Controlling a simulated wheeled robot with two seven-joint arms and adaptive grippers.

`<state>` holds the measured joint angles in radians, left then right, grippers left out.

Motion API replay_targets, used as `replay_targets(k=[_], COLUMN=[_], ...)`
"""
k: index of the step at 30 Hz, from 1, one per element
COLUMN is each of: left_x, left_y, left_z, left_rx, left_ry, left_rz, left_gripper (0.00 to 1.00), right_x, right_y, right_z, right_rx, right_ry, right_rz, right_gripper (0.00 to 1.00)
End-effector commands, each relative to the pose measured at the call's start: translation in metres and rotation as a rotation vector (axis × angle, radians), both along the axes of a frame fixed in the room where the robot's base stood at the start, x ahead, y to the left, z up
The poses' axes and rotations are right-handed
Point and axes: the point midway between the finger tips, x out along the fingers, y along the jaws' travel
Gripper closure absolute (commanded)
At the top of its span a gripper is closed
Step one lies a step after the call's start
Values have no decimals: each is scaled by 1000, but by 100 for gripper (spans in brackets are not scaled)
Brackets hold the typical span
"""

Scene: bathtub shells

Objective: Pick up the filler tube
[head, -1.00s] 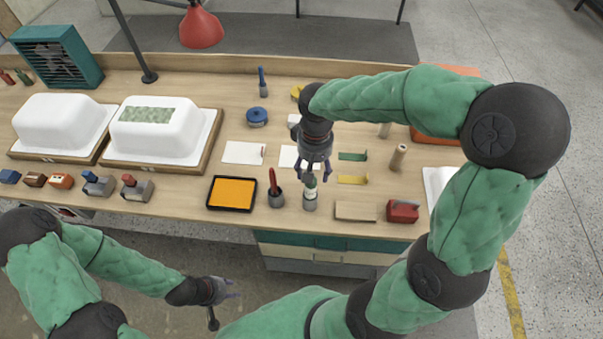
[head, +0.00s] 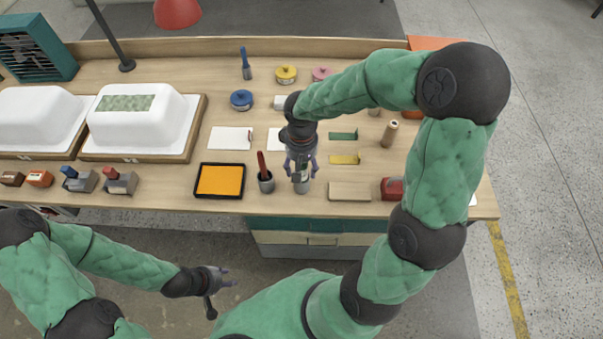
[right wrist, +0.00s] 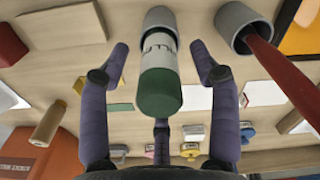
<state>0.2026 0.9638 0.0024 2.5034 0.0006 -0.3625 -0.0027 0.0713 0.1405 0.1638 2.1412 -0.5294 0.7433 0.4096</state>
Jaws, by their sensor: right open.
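The filler tube (right wrist: 160,75) has a white label with dark lettering and a dark green end (right wrist: 159,95). It stands in a small grey holder (head: 302,187) near the front edge of the workbench. In the head view, my right gripper (head: 301,172) is over the tube and hides most of it. The right wrist view shows this gripper (right wrist: 160,65) open, its purple fingers on both sides of the tube with gaps, not touching it. My left gripper (head: 231,277) is open and empty, low in front of the bench.
A grey cup with a red-handled tool (head: 262,165) stands close left of the tube. An orange pad in a black tray (head: 220,181) lies farther left. A wooden block (head: 349,192) and a red box (head: 392,189) are to the right. White tub shells (head: 145,120) stand at left.

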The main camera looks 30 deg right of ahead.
Motion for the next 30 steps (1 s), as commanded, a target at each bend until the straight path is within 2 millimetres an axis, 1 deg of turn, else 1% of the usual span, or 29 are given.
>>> replay_targets(k=[1,3,8,9,11,12,14,15,16,25,28,30], left_x=[0,0,0,0,0,0,0,0,0,0,0,0], left_y=[0,0,0,0,0,0,0,0,0,0,0,0], left_z=[-3,-4,-3,-3,-3,-3,-3,-3,-3,-2,1,5], left_rx=[0,0,0,0,0,0,0,0,0,0,0,0], left_ry=[0,0,0,0,0,0,0,0,0,0,0,0], left_rz=[0,0,0,0,0,0,0,0,0,0,0,0], left_gripper=[60,60,60,60,60,60,60,60,60,60,60,60], right_x=[0,0,0,0,0,0,0,0,0,0,1,1], right_y=[0,0,0,0,0,0,0,0,0,0,0,0], right_z=[-7,-9,-8,-8,-8,-8,-8,-8,-8,-6,2,13], right_rx=[0,0,0,0,0,0,0,0,0,0,0,1], right_ry=[1,0,-1,-1,-1,-1,-1,-1,-1,-1,-4,-5], right_rz=[0,0,0,0,0,0,0,0,0,0,0,-1], right_gripper=[38,38,38,40,57,69,86,97,98,99,99,99])
